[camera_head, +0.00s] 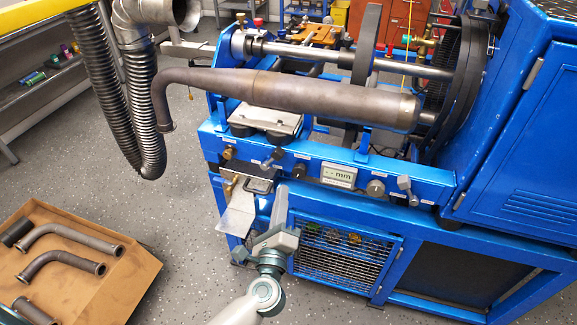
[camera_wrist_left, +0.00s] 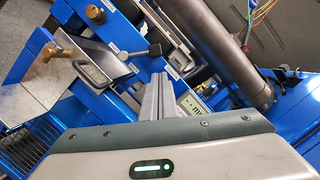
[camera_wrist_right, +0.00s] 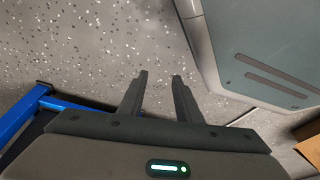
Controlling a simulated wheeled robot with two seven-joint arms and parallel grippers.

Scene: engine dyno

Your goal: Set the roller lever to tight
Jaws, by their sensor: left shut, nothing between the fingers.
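A small grey lever (camera_head: 272,158) sits on the blue front panel left of the display, and a second lever (camera_head: 405,185) sits at the panel's right end. The labels are too small to read, so I cannot tell which is the roller lever. In the left wrist view, a lever with a dark knob (camera_wrist_left: 155,50) lies just beyond the fingertips. My left gripper (camera_head: 281,188) is shut and empty, just in front of and below the left lever; its closed fingers also show in the left wrist view (camera_wrist_left: 157,82). My right gripper (camera_wrist_right: 160,75) is open and empty above the floor.
A brown exhaust pipe (camera_head: 310,97) lies above the panel. A display reading "mm" (camera_head: 338,175) and a knob (camera_head: 375,188) are right of the left lever. A metal plate with a dark handle (camera_head: 258,186) juts out at left. A box of pipes (camera_head: 120,285) stands lower left.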

